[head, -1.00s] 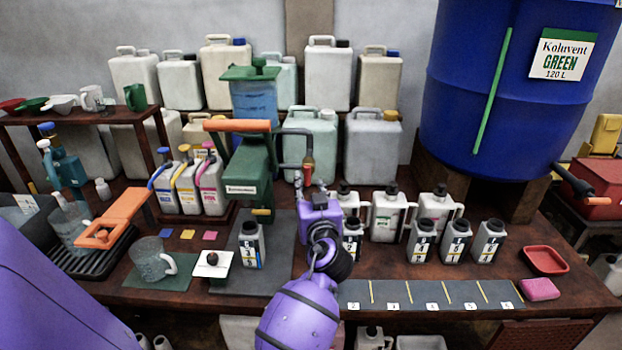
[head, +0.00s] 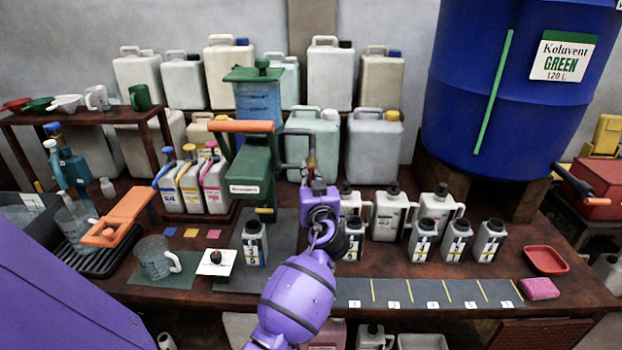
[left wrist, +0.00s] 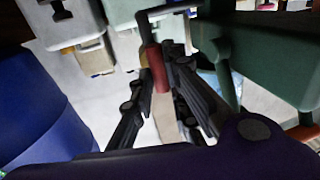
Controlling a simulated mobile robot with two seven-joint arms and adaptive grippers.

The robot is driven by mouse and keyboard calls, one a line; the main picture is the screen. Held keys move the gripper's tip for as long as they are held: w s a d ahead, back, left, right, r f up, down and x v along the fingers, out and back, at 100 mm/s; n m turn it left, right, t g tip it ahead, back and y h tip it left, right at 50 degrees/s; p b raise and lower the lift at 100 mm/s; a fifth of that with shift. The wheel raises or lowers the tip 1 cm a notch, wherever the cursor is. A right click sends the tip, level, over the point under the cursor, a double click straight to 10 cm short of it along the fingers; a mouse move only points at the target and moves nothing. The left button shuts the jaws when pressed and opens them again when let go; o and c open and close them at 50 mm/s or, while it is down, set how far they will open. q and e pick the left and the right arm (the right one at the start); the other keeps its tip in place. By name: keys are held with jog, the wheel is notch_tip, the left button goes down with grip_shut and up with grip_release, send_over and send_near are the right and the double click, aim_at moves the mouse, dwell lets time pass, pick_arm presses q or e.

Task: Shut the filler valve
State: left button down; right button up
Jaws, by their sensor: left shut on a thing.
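The filler valve's red handle (head: 311,161) hangs at the end of a dark bent pipe (head: 298,133) beside the green filler body (head: 250,172). In the left wrist view the red handle (left wrist: 158,70) stands between my fingertips, with a brass-coloured part beside it. My left gripper (head: 311,174) is shut on this handle; its fingers (left wrist: 162,73) also show in the left wrist view. The gripper hides the lower part of the valve in the head view. My right gripper is not in view.
A labelled bottle (head: 254,243) stands on the dark mat left of my arm. Several white jugs and dark-capped bottles (head: 422,240) stand close on the right. A large blue drum (head: 490,110) rises at the back right.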

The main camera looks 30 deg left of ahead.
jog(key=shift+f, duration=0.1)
pick_arm(q)
jog(key=shift+f+m+b, duration=0.2)
jog(key=shift+m+b, duration=0.3)
jog(key=shift+m, duration=0.3)
jog(key=shift+f+m+t+b, duration=0.1)
jog(key=shift+m+t+b, duration=0.25)
jog(key=shift+m, duration=0.45)
jog(key=m+b, duration=0.1)
jog(key=m, duration=0.1)
jog(key=shift+d+m+t, duration=0.1)
jog(key=shift+m+t, duration=0.15)
jog(key=shift+m, duration=0.15)
jog(key=m+b, duration=0.1)
jog(key=m, duration=0.2)
jog(key=shift+w+f+t, duration=0.1)
jog(key=shift+t, duration=0.2)
jog(key=m+t, duration=0.1)
jog(key=m, duration=0.3)
jog(key=m+t+h, duration=0.1)
jog(key=m, duration=0.6)
jog(key=shift+f, duration=0.15)
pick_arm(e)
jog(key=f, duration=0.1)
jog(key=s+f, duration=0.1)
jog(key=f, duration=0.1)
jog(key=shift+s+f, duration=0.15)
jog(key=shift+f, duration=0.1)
pick_arm(q)
jog(key=shift+h, duration=0.4)
